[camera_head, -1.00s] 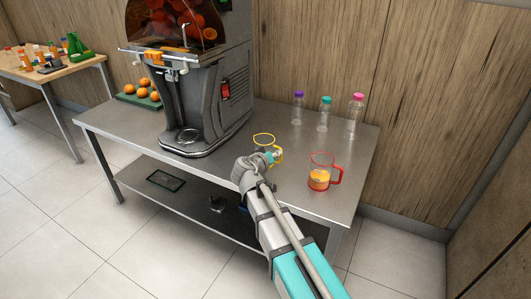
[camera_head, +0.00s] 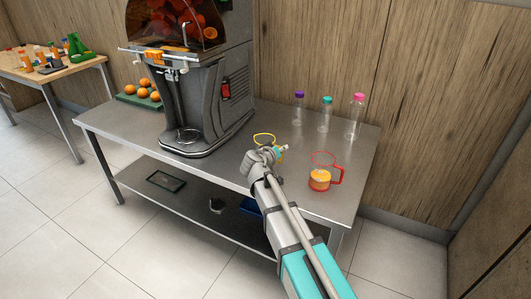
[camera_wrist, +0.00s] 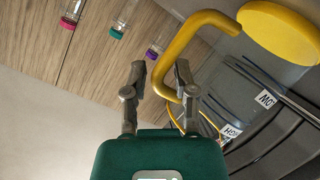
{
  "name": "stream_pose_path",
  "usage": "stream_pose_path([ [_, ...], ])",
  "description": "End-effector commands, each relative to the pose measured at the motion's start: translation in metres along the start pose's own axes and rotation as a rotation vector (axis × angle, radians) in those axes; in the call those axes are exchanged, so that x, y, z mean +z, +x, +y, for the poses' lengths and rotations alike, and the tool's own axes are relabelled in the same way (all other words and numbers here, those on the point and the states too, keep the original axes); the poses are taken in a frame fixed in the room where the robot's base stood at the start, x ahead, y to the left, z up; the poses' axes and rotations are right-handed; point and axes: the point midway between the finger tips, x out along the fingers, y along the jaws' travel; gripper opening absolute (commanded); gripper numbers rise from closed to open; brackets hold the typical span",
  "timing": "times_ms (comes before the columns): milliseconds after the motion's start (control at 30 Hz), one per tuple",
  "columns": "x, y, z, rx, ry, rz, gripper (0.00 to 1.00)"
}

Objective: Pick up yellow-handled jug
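The yellow-handled jug is clear, with a yellow rim (camera_head: 264,137). It stands on the steel table, mostly hidden behind my gripper in the head view. In the wrist view its yellow handle (camera_wrist: 185,45) curves in from the right, with its bend between my two fingers, nearer the right one. A yellow disc (camera_wrist: 283,30) of the jug shows at the upper right. My gripper (camera_wrist: 159,70) is open, its fingers apart on either side of the handle's bend. In the head view my gripper (camera_head: 281,151) is at the jug's near right side.
A red-handled jug (camera_head: 320,180) with orange juice stands close to the right. Three capped bottles (camera_head: 325,115) stand at the back. The grey juicer (camera_head: 205,95) is to the left, with a green tray (camera_head: 127,98) of oranges beyond it.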

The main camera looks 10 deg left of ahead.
Motion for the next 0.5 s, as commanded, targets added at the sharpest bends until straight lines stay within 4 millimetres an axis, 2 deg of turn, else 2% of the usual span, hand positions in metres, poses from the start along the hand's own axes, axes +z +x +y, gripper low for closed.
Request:
stream_pose_path([
  [67, 0.0002, 0.0001, 0.0002, 0.000, 0.000, 0.000, 0.36],
  [100, 0.0002, 0.0001, 0.0002, 0.000, 0.000, 0.000, 0.32],
  [267, 0.0002, 0.0002, 0.0004, 0.001, 0.000, -0.001, 0.02],
  [300, 0.0002, 0.0002, 0.0004, 0.001, 0.000, -0.001, 0.00],
  [500, 0.0002, 0.0004, 0.0006, 0.001, 0.000, 0.000, 0.00],
])
